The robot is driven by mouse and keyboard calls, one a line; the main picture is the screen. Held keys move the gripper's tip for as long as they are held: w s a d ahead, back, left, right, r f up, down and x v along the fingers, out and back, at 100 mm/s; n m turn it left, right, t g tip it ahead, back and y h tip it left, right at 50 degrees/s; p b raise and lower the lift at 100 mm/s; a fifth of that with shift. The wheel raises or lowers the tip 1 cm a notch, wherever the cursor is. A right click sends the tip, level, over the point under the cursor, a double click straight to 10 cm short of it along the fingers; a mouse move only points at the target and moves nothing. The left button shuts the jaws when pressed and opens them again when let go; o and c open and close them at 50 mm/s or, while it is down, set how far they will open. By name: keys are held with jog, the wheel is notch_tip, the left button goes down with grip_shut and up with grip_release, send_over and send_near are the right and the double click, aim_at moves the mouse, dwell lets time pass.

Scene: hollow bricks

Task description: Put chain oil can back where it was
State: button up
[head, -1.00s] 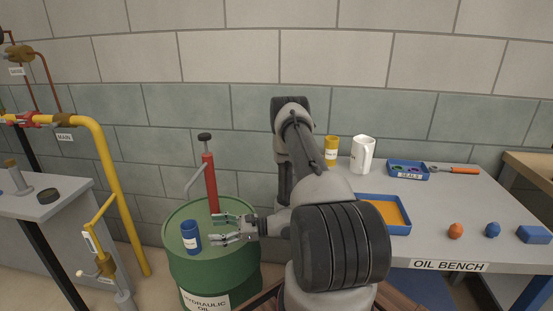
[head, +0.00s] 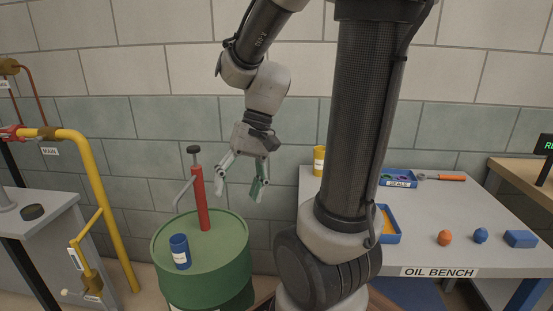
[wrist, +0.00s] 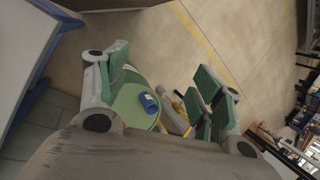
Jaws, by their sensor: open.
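A blue can (head: 179,246) with a white label stands upright on the green hydraulic oil drum (head: 228,235). A yellow can (head: 319,161) with a white label stands at the back left of the oil bench (head: 470,235). I cannot read either label, so I cannot tell which is the chain oil can. My gripper (head: 240,190) is open and empty, pointing down, above and to the right of the blue can and apart from it. In the wrist view the blue can (wrist: 149,103) shows on the drum between the open fingers (wrist: 165,82).
A red hand pump (head: 201,200) stands on the drum behind the blue can. The bench holds a seals tray (head: 398,183), orange-handled pliers (head: 450,178), an orange lump (head: 445,238), a blue lump (head: 481,235) and a blue block (head: 520,239). Yellow pipes (head: 110,215) stand at left.

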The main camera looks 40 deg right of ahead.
jog(key=s+d+r+n+t+h, duration=0.3)
jog(key=s+d+r+t+h, duration=0.1)
jog(key=s+d+r+t, duration=0.1)
jog(key=shift+s+d+r+n+h, duration=0.15)
jog(key=shift+d+r+n+h, duration=0.25)
jog(key=shift+d+r, duration=0.45)
jog(key=shift+a, duration=0.1)
